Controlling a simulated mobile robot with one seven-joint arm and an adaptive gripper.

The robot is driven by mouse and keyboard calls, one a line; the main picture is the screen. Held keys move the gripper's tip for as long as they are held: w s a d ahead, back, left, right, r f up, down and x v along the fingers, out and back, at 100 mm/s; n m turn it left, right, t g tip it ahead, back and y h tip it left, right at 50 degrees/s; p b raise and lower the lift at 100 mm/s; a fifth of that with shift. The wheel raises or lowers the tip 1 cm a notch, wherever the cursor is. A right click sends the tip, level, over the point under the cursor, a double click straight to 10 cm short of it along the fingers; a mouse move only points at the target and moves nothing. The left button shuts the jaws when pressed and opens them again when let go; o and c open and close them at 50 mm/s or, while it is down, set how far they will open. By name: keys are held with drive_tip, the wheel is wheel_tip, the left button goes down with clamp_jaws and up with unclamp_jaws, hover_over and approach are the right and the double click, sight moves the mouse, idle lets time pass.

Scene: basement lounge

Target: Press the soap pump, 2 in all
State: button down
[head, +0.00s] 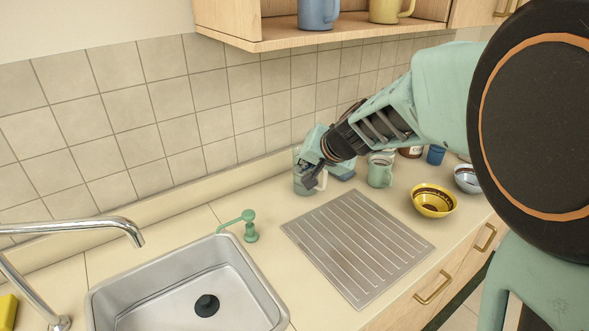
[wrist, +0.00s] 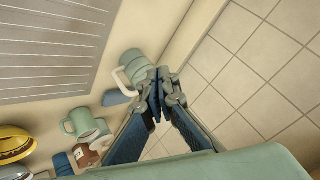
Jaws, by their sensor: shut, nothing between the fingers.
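The green soap pump (head: 249,225) stands upright on the counter at the sink's right back corner in the head view, its spout pointing left. It does not show in the wrist view. My gripper (head: 314,181) is up and to the right of the pump in the head view, clearly apart from it. In the wrist view my gripper (wrist: 158,82) has its fingertips together with nothing between them. A grey-green mug or stack of mugs (wrist: 138,68) with a pale handle is close by the fingertips; I cannot tell whether they touch.
The steel sink (head: 112,295) and chrome faucet (head: 95,221) are at left. A ribbed drainboard (head: 357,245) lies right of the pump. A green mug (head: 380,171), yellow bowl (head: 433,200) and pale blue bowl (head: 467,179) stand farther right. A shelf (head: 330,36) hangs above.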

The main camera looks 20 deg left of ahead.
drive_tip(key=s+a+f+n+g+y, duration=0.1)
drive_tip(key=s+a, duration=0.1)
drive_tip(key=a, duration=0.4)
drive_tip(key=s+a+n, duration=0.1)
drive_tip(key=s+a, duration=0.2)
drive_tip(key=a, duration=0.4)
drive_tip(key=shift+a+f+g+y, duration=0.2)
drive_tip(key=shift+f+g+y, duration=0.2)
drive_tip(key=shift+b, duration=0.3)
drive_tip(key=b, duration=0.6)
hover_over(251, 214)
wheel_tip(251, 214, down, 8)
drive_tip(key=shift+s+a+r, duration=0.1)
drive_tip(key=shift+r, duration=0.05)
drive_tip(key=shift+f+b, duration=0.55)
drive_tip(key=shift+b, duration=0.2)
drive_tip(key=shift+f+b, duration=0.45)
drive_tip(key=shift+b, duration=0.15)
